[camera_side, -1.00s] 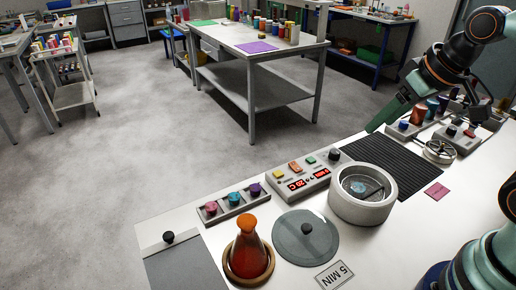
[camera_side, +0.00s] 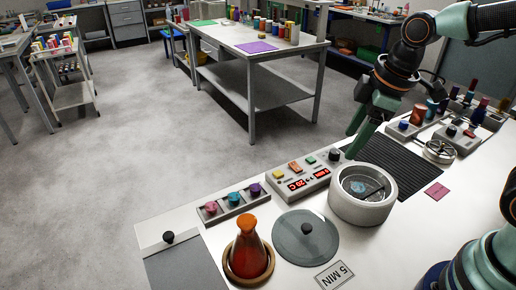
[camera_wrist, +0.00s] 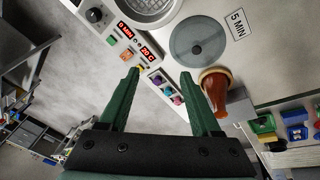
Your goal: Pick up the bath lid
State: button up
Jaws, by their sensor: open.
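The bath lid (camera_side: 293,243) is a round grey disc with a dark knob at its centre. It lies flat on the white bench, in front of the round bath (camera_side: 362,194). In the wrist view the lid (camera_wrist: 188,45) is at the upper middle, beyond my fingertips, and the bath (camera_wrist: 150,10) is at the top edge. My gripper (camera_side: 358,137) is in the air above the bench, behind the bath in the side view. Its two green fingers (camera_wrist: 158,73) are apart with nothing between them. The lid is fully visible and my gripper is away from it.
An orange flask (camera_side: 246,252) stands in a ring holder just left of the lid. A control box (camera_side: 302,181) with red displays and a rack with coloured knobs (camera_side: 233,204) sit behind. A "5 MIN" card (camera_side: 335,275) lies near the lid. A ribbed dark mat (camera_side: 398,163) lies behind the bath.

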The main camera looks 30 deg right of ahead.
jog(key=a+f+n+g, duration=0.3)
jog(key=a+f+n, duration=0.45)
jog(key=n, duration=0.55)
send_over(307, 227)
jog(key=shift+h, duration=0.3)
jog(key=f, duration=0.7)
jog(key=shift+w, duration=0.2)
jog(key=shift+s+f, duration=0.2)
jog(key=shift+f, duration=2.45)
grip_shut()
